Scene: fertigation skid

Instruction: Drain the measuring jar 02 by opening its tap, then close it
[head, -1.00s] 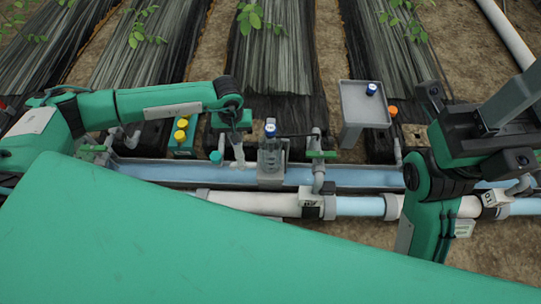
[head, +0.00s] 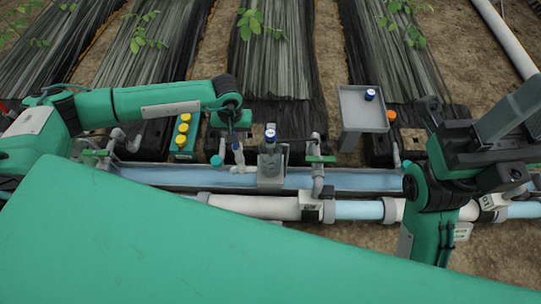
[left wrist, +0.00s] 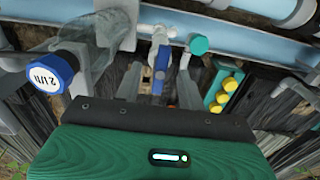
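A clear jar with a blue-rimmed white cap (head: 270,134) sits in a grey stand (head: 270,178) over the channel. A blue tap lever (left wrist: 160,66) hangs under a pale fitting right of the jar. My left gripper (head: 240,160) points down beside the jar, on its left. In the left wrist view its grey fingers (left wrist: 160,90) look apart, with the lever between or just beyond them; contact is unclear. My right gripper (head: 515,168) is at the right, its fingertips unclear.
A teal knob (left wrist: 199,44) and a box with yellow caps (head: 184,133) stand close by my left gripper. A green-handled valve (head: 320,159) is right of the jar. A grey tray on a post (head: 350,118) holds another blue-capped item. The channel (head: 350,181) and pipes run below.

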